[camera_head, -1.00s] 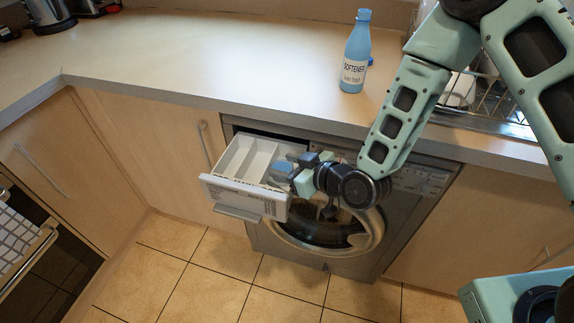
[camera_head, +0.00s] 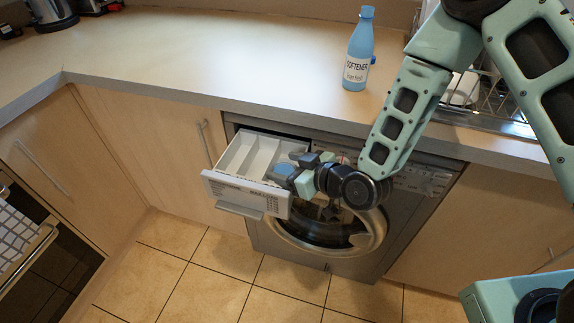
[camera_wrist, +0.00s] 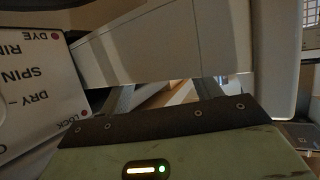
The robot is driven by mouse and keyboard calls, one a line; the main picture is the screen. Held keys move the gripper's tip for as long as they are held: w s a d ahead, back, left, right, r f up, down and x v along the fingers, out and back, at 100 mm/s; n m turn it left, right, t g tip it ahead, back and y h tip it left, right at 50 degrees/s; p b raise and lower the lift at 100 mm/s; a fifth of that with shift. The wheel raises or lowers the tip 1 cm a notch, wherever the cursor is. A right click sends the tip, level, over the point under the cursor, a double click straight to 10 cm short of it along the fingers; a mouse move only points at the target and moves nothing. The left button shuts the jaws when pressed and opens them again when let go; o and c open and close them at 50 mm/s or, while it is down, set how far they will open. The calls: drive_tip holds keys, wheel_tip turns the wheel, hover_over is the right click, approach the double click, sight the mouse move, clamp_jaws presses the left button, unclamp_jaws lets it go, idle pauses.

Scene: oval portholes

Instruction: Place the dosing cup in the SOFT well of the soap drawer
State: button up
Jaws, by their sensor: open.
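The soap drawer (camera_head: 246,190) is pulled out of the washing machine in the head view. It is white, with long wells side by side; I cannot read any well's label. My gripper (camera_head: 286,168) is open at the drawer's right side, with no cup visible between its fingers. In the wrist view, the gripper (camera_wrist: 165,92) has a pale wall close ahead, likely the drawer's side. I cannot clearly identify a dosing cup. A small blue piece (camera_head: 373,60) shows beside the softener bottle (camera_head: 358,52); I cannot tell what it is.
The softener bottle stands on the counter (camera_head: 220,60), which has wide clear room to its left. A wire rack (camera_head: 505,105) is at the right. The washing machine's round door (camera_head: 330,235) lies below my gripper. A printed control panel (camera_wrist: 35,85) shows at the wrist view's left.

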drive_tip(key=r+p+v, duration=0.1)
drive_tip(key=p+v, duration=0.5)
drive_tip(key=v, duration=0.6)
drive_tip(key=s+d+r+m+g+h, duration=0.1)
drive_tip(key=s+r+g+h, duration=0.3)
drive_tip(key=s+r, duration=0.4)
drive_tip(key=s+d+r+m+g+h, duration=0.1)
drive_tip(key=s+d+r+g+h, duration=0.2)
drive_tip(key=s+r+g+h, duration=0.2)
drive_tip(key=s+r, duration=0.3)
drive_tip(key=r, duration=0.3)
drive_tip(key=shift+s+r+h, duration=0.15)
drive_tip(key=shift+s+h, duration=0.15)
drive_tip(key=shift+s, duration=0.1)
